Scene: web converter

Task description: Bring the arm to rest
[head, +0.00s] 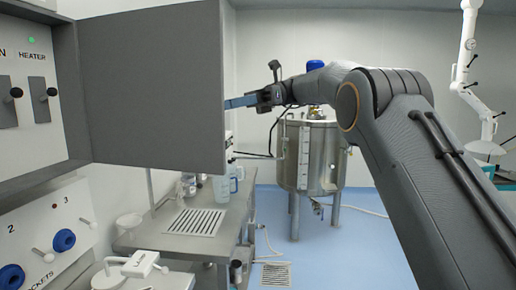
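My arm reaches in from the lower right, bends at the elbow and stretches left across the middle of the view. My gripper (236,103) is at its far end and points left, at the free edge of an open grey cabinet door (150,85). The blue-grey fingers show side-on and their tips meet the door's edge in the picture. I cannot tell whether they touch the door, pass behind it or are parted. No held object shows.
A panel with switches (25,100) is left of the door. Below are sockets (63,240) and a steel bench (190,245) with a blue-tinted jug (222,188). A steel tank (325,160) stands behind my arm. The blue floor (340,250) is mostly clear.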

